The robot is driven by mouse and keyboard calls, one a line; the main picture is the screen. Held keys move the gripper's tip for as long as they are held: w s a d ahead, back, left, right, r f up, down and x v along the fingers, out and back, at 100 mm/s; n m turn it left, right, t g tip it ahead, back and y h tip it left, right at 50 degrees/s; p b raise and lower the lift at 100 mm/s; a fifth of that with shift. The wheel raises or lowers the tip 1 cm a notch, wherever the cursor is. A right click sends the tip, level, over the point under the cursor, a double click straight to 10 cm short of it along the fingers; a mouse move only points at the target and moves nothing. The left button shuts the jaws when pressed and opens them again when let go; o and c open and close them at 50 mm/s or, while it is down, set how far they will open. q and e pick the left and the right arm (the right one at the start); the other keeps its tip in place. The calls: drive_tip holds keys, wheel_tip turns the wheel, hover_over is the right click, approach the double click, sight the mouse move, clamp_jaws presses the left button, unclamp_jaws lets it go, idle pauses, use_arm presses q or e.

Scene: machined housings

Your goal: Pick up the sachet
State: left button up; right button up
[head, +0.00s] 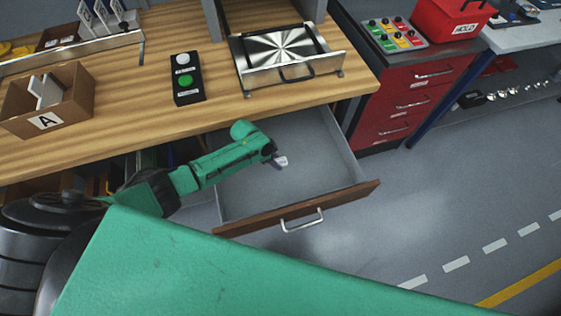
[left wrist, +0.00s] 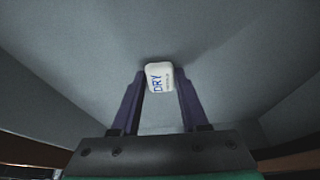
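The sachet (left wrist: 159,77) is a small white rounded packet with blue "DRY" lettering. In the left wrist view it is between the tips of my left gripper's two dark fingers (left wrist: 160,80), nearly filling the gap. I cannot tell whether both fingers press on it. In the head view the sachet (head: 281,161) shows as a small pale patch by the tip of my left gripper (head: 275,159), inside the open grey drawer (head: 323,185). Whether it touches the drawer floor is unclear. My right gripper is not in view.
The drawer's wooden front (head: 345,203) and grey side walls surround the gripper. The wooden bench top (head: 140,110) overhangs its rear. On it are a box marked A (head: 75,97), a button box (head: 186,84) and a metal fixture (head: 285,55). A red cabinet (head: 400,100) stands to the right.

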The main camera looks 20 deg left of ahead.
use_arm(q)
clamp_jaws()
drive_tip(key=shift+r, duration=0.1)
